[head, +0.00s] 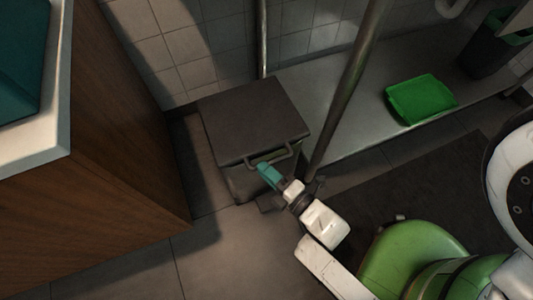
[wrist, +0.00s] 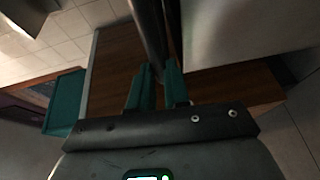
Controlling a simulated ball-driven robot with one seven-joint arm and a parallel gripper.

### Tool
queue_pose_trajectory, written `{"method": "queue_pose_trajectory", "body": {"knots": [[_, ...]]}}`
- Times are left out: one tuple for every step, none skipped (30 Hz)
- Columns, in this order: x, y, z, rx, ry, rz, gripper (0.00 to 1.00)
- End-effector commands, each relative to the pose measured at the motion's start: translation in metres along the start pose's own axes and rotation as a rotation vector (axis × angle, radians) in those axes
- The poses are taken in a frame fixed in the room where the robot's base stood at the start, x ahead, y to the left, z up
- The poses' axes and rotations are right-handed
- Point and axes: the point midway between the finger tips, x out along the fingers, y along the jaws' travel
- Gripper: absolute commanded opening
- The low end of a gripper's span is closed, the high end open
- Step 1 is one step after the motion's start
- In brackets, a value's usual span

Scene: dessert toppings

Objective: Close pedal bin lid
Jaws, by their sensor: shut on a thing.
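The pedal bin (head: 235,183) is a dark grey box standing on the floor against the tiled wall in the head view. Its flat lid (head: 250,115) lies over the top and looks level; I cannot tell whether a small gap is left. A bar handle (head: 285,153) runs along the lid's front edge. My gripper (head: 266,171) has teal fingers, which reach the handle from the front and are shut on it.
A wooden cabinet (head: 110,150) stands left of the bin. A dark pole (head: 345,90) rises just right of it. A grey low bench (head: 350,135) carries a green tray (head: 422,99). A dark waste basket (head: 490,50) stands at the upper right. Floor in front is clear.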

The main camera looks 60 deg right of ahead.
Motion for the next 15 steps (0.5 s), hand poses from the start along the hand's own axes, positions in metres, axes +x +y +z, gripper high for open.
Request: {"method": "queue_pose_trajectory", "body": {"knots": [[0.001,-0.011,0.001,0.001,-0.002,0.000,0.00],[0.001,-0.013,0.001,0.001,-0.002,0.000,0.00],[0.001,-0.017,0.001,0.001,-0.002,0.000,0.00],[0.001,-0.019,0.001,0.001,-0.002,0.000,0.00],[0.001,-0.021,0.001,0.001,-0.002,0.000,0.00],[0.001,-0.024,0.001,0.001,-0.002,0.000,0.00],[0.001,-0.025,0.001,0.001,-0.002,0.000,0.00],[0.001,-0.027,0.001,0.001,-0.002,-0.001,0.00],[0.001,-0.029,0.001,0.001,-0.002,-0.002,0.00],[0.001,-0.030,0.001,0.001,-0.002,-0.002,0.00],[0.001,-0.032,0.001,0.001,-0.002,-0.003,0.00],[0.001,-0.033,0.001,0.001,-0.002,-0.005,0.00],[0.001,-0.034,0.001,0.002,-0.002,-0.006,0.00],[0.001,-0.035,0.001,0.002,-0.002,-0.008,0.00],[0.001,-0.036,0.001,0.002,-0.003,-0.010,0.00]]}}
